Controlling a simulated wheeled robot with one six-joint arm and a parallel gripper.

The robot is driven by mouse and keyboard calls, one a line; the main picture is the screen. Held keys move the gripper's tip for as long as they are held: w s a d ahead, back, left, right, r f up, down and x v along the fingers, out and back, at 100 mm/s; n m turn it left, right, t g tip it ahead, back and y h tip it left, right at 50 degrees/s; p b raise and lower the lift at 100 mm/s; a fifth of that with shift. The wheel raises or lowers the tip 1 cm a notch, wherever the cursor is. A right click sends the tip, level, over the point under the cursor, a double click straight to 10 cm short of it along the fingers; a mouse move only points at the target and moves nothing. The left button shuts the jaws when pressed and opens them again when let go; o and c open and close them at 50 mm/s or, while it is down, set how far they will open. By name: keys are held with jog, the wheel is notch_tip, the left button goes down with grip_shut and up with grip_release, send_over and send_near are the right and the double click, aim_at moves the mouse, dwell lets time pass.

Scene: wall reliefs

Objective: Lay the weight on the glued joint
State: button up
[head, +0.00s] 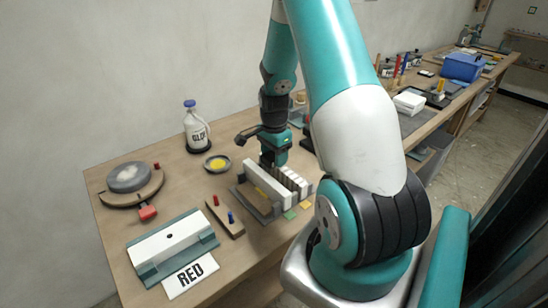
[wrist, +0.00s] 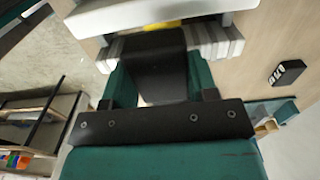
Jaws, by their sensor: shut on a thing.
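My gripper (head: 270,158) is low over the middle of the wooden bench, at the back end of a rack of white slabs (head: 263,183). In the wrist view my gripper (wrist: 158,75) is shut on a dark block (wrist: 154,55) between its teal fingers. This block appears to be the weight; its lower end is hidden. White slab edges show on both sides of it, and I cannot tell whether it touches them. The glued joint cannot be made out with certainty.
A glue bottle (head: 197,130) and a yellow dish (head: 217,163) stand behind. A round grey disc (head: 129,177) on a wooden stand is at left. A peg board (head: 224,217) stands between.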

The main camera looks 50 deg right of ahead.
jog(key=shift+f, duration=0.75)
jog(key=shift+f, duration=0.4)
jog(key=shift+f+b, duration=0.2)
jog(key=shift+b, duration=0.15)
jog(key=o, duration=1.4)
jog(key=shift+o, duration=0.2)
